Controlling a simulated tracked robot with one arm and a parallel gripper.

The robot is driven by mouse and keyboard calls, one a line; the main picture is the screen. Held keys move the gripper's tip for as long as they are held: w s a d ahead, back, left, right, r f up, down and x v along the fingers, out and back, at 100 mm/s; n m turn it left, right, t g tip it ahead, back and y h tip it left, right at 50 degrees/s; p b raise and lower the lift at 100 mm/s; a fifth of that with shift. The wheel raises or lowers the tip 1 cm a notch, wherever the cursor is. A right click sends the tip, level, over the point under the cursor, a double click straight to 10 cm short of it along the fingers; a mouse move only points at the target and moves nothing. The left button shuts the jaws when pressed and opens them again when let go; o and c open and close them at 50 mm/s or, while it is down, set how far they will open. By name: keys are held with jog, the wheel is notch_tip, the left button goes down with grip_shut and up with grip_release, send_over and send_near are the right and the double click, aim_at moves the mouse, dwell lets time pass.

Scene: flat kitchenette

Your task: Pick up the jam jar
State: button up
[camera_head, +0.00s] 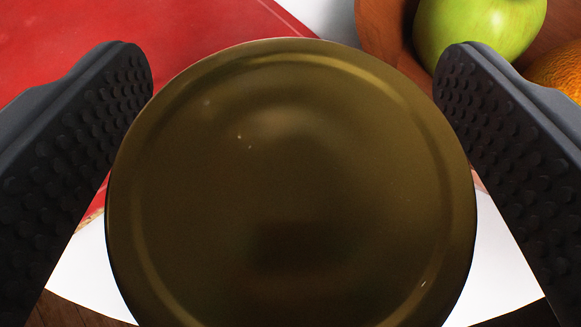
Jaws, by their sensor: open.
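The jam jar (290,190) shows as a large round, dark gold lid that fills the middle of the view. Its body below the lid is hidden. My gripper (294,65) is open, with one dark, studded finger on the left of the lid and the other on the right. The fingers are on either side of the lid, with a narrow gap at the left and right edges near the tips; I cannot tell how far down they reach beside the jar.
A white round surface (85,265), perhaps a plate, shows under the jar. A red board or mat (150,30) lies behind at the left. A brown bowl (385,30) with a green apple (480,30) and an orange (560,70) stands close behind the right finger.

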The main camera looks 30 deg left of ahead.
jog(key=c, duration=1.5)
jog(key=shift+o, duration=0.2)
